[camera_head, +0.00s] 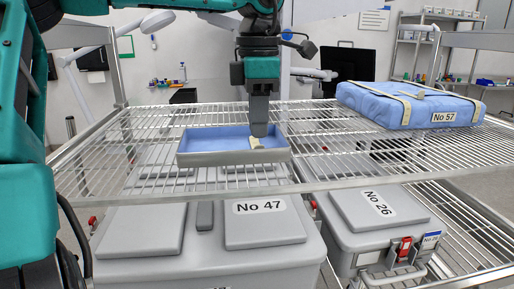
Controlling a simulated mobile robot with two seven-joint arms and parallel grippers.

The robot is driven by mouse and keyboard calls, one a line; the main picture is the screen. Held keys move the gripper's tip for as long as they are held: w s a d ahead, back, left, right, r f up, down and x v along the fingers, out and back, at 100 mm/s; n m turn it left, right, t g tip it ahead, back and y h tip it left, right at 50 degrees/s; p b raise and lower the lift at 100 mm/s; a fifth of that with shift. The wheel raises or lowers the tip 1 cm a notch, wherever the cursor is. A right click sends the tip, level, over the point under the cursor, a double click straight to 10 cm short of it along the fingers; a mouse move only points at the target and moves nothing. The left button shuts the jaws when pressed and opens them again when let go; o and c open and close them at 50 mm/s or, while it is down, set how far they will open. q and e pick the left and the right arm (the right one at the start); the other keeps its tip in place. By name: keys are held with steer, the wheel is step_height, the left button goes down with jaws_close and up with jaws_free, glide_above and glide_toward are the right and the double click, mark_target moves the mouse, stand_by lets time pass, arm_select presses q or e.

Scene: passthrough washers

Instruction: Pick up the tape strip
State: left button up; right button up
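A small cream-coloured piece, which looks like the tape strip (255,143), lies in a shallow tray (235,158) with a blue lining, near its front right part. The tray sits on the wire shelf. My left gripper (258,133) points straight down into the tray, with its fingertips right at the strip and hiding part of it. The fingers appear as one dark block from this side, so I cannot tell whether they are open or shut on the strip. My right gripper is not in view.
A blue wrapped pack (410,104) marked No 57 lies on the shelf at the right. Below the wire shelf (330,178) stand grey containers marked No 47 (205,248) and No 26 (385,215). The shelf left of the tray is clear.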

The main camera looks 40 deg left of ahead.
arm_select(q)
step_height(320, 180, down, 4)
steer(key=shift+a+r, duration=0.1)
steer(key=shift+a, duration=0.05)
jaws_close()
steer(key=shift+r, duration=0.1)
